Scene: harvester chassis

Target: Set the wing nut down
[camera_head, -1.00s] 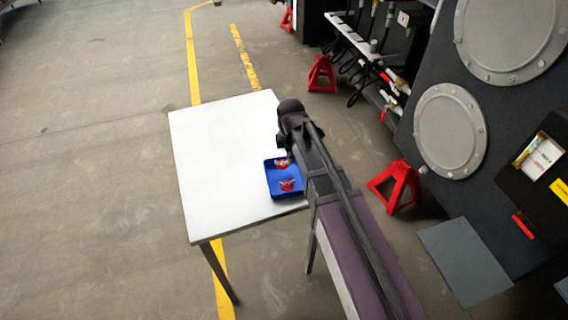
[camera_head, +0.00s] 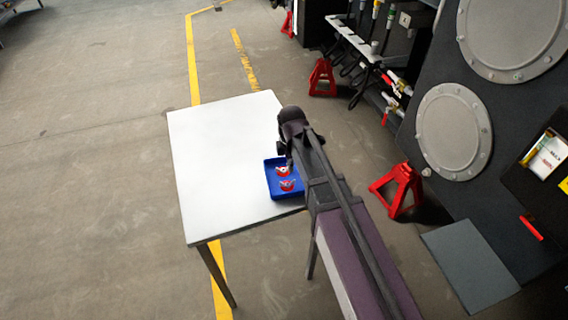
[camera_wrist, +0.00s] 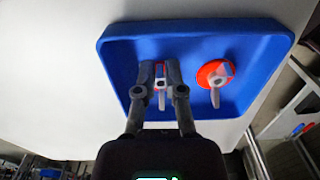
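A blue tray (camera_head: 271,186) sits on the white table near its right edge; it fills much of the wrist view (camera_wrist: 118,52). My gripper (camera_wrist: 160,76) points down into the tray. Its two fingers are shut on a wing nut (camera_wrist: 161,97) with red and grey parts, mostly hidden between them. A second wing nut (camera_wrist: 216,74), with a red round base and grey wings, lies in the tray just right of the fingers. In the head view the held nut (camera_head: 283,171) is behind the other one (camera_head: 287,185). I cannot tell whether the held nut touches the tray floor.
The white table (camera_head: 215,150) is bare left of the tray. Red jack stands (camera_head: 398,188) and dark machinery with round grey covers (camera_head: 454,130) stand to the right. The floor left of the table is open.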

